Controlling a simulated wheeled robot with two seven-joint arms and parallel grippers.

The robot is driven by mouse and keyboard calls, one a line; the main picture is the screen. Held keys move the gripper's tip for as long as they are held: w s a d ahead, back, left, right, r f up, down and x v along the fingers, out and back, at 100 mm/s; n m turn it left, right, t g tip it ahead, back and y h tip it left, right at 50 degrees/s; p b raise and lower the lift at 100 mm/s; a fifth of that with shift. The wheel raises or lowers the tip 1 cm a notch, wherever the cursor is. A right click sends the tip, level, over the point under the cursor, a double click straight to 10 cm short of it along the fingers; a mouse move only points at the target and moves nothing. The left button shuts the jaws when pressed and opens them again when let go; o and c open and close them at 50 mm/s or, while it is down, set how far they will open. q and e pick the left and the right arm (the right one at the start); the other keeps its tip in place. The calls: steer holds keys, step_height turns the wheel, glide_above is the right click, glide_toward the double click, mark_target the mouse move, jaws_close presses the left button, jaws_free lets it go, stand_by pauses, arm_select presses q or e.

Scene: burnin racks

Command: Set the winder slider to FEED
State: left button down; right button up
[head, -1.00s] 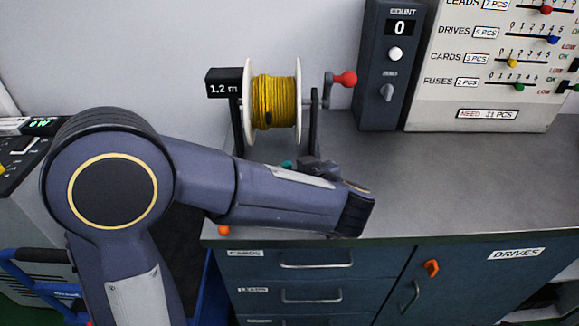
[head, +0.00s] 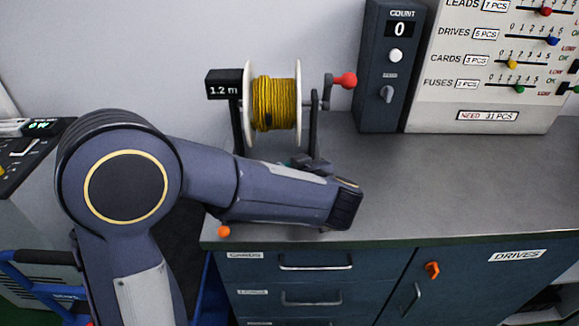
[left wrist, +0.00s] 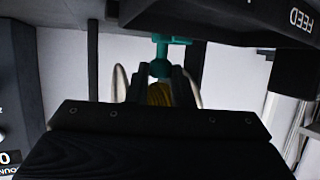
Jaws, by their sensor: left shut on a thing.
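The winder (head: 275,100) stands at the back left of the bench, with a spool of yellow cord and a crank with a red knob. In the left wrist view, the winder slider's teal knob (left wrist: 161,58) is between the dark fingertips of my left gripper (left wrist: 160,76), which is shut on it. A FEED label (left wrist: 300,18) shows upside down at the top right of that view. In the head view my left arm and hand cover most of the winder's foot, so the slider's position cannot be read. My right gripper is not in view.
A count box (head: 382,65) reading 0 stands right of the winder, beside a panel of coloured sliders (head: 490,95). The winder display (head: 223,89) reads 1.2 m. The bench top (head: 450,180) to the right is clear. Drawers are below.

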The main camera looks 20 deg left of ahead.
arm_select(q)
steer(key=shift+a, duration=0.1)
steer(key=a+p, duration=0.1)
steer(key=s+a+p, duration=0.1)
steer(key=a, duration=0.1)
steer(key=shift+a+r, duration=0.1)
steer(key=shift+a, duration=0.1)
steer(key=c, duration=1.3)
jaws_free()
steer(key=shift+a, duration=0.1)
